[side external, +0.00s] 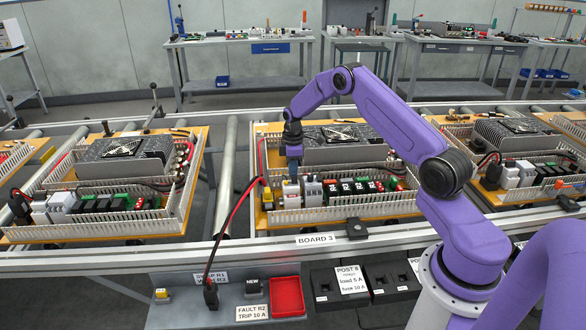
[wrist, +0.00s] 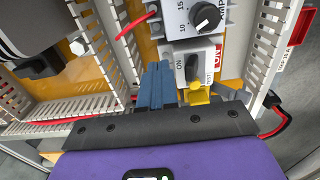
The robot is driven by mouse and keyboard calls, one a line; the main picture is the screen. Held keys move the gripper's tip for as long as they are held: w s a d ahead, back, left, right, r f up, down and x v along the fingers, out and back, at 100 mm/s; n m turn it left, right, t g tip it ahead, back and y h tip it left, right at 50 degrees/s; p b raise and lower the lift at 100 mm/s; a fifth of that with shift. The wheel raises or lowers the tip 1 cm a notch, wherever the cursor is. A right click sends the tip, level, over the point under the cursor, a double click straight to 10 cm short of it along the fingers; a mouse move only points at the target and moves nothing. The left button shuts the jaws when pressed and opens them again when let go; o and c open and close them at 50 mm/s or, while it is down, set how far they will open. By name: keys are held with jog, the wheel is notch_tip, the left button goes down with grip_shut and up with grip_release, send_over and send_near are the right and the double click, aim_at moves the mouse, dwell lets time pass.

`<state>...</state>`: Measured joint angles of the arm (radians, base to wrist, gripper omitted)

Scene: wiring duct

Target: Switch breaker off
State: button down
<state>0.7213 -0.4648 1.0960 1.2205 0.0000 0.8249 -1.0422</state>
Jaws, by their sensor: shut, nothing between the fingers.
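In the side view the breaker (side external: 291,191) stands near the left end of the middle board's front row. I cannot tell for certain which way the toggle is set. My gripper (wrist: 157,72) is shut and empty; its blue fingers are just left of the breaker in the wrist view. In the side view my gripper (side external: 294,156) points down just above the breaker; contact cannot be made out.
A white module with a black dial (wrist: 206,17) adjoins the breaker. Slotted duct walls (wrist: 100,94) flank the row, and red wires (side external: 237,215) run beside it. A grey finned block (side external: 340,145) stands behind. A red tray (side external: 287,296) sits at the front.

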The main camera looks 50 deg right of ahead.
jog(key=shift+s+a, duration=0.65)
jog(key=shift+a, duration=0.05)
jog(key=shift+s+a, duration=0.2)
jog(key=shift+s, duration=0.05)
jog(key=shift+s+a, duration=0.1)
jog(key=shift+a, duration=0.05)
dwell(0.4)
jog(key=shift+w+d, duration=0.25)
jog(key=shift+r, duration=3.5)
jog(key=shift+a, duration=0.1)
